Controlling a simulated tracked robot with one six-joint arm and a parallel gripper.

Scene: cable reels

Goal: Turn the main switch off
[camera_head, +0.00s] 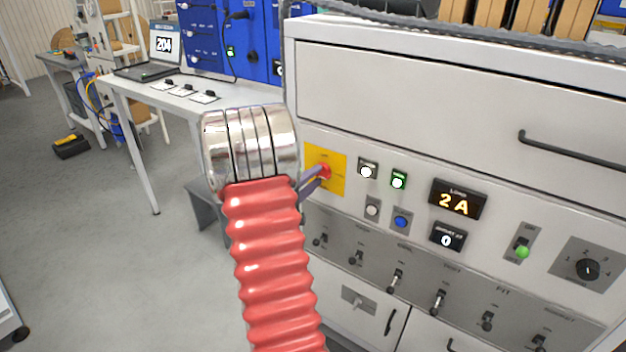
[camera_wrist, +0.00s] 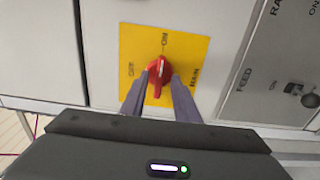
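The main switch is a red rotary handle (camera_wrist: 158,76) on a yellow plate (camera_wrist: 191,57) on the cabinet front. In the wrist view its upper end points to the ON mark, with MAIN lettered at the lower right. In the head view the handle (camera_head: 324,171) and plate (camera_head: 340,183) are partly covered by my arm and fingers. My gripper (camera_wrist: 161,78) has one finger on each side of the handle. Its fingers (camera_head: 314,178) reach the handle from the left in the head view. Whether they press on it I cannot tell.
Two push-button rows (camera_head: 398,181), a "2 A" display (camera_head: 457,203), a green-tipped toggle (camera_head: 522,251) and a rotary selector (camera_head: 587,269) sit to the right. Several toggles (camera_head: 395,281) line the grey strip below. A bench (camera_head: 130,92) with a laptop (camera_head: 160,50) stands left.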

